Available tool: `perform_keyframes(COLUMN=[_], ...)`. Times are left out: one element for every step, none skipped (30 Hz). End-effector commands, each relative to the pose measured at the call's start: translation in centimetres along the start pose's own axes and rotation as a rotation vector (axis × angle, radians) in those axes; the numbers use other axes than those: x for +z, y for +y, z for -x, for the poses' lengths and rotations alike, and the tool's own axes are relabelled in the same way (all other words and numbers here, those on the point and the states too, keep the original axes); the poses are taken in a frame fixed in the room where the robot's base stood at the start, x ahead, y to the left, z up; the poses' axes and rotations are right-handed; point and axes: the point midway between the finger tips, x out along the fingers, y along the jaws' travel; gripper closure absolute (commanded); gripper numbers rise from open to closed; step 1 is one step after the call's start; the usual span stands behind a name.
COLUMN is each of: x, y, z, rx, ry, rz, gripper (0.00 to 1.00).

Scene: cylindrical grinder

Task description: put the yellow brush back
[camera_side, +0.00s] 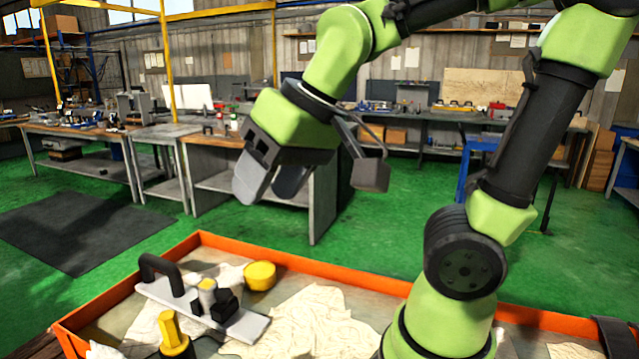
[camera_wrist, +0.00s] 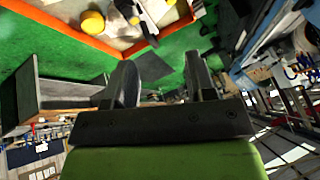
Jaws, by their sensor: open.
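A yellow upright piece with a black collar (camera_side: 170,333), possibly the yellow brush, stands at the near left of the orange-rimmed tray (camera_side: 108,297). I cannot tell for sure that it is the brush. A round yellow piece (camera_side: 260,275) lies farther back in the tray; a round yellow piece also shows in the wrist view (camera_wrist: 92,22). My gripper (camera_side: 270,187) is open and empty, high above the tray and apart from everything in it. Its two fingers (camera_wrist: 163,78) show in the wrist view with nothing between them.
A grey plate with a black handle (camera_side: 180,300) lies in the tray between the yellow pieces. Crumpled pale cloth (camera_side: 315,322) covers much of the tray's middle. Workbenches (camera_side: 75,130) stand farther back across the green floor (camera_side: 380,240). The air around my gripper is clear.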

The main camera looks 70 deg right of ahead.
Motion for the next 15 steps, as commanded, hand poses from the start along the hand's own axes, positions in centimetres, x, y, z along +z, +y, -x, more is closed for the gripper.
perform_keyframes(x=[1.1,1.7,2.5,3.0,3.5,4.0,4.3,4.5,4.7,4.8,4.9,5.0,5.0,5.0,5.0], y=[0.4,0.6,0.7,0.9,1.0,1.1,1.1,1.2,1.2,1.2,1.3,1.3,1.3,1.3,1.3], z=[1.2,1.6,2.1,2.4,2.6,2.9,3.0,3.1,3.2,3.2,3.2,3.2,3.2,3.2,3.2], rx=[-0.019,-0.030,-0.043,-0.051,-0.058,-0.067,-0.072,-0.076,-0.080,-0.081,-0.083,-0.083,-0.084,-0.084,-0.083], ry=[0.030,0.043,0.055,0.064,0.072,0.080,0.085,0.089,0.093,0.095,0.096,0.096,0.096,0.096,0.095], rz=[-0.024,-0.034,-0.048,-0.055,-0.062,-0.070,-0.075,-0.079,-0.082,-0.083,-0.084,-0.085,-0.085,-0.085,-0.085], gripper=[0.49,0.49,0.49,0.49,0.49,0.49,0.49,0.49,0.49,0.49,0.49,0.49,0.49,0.49,0.49])
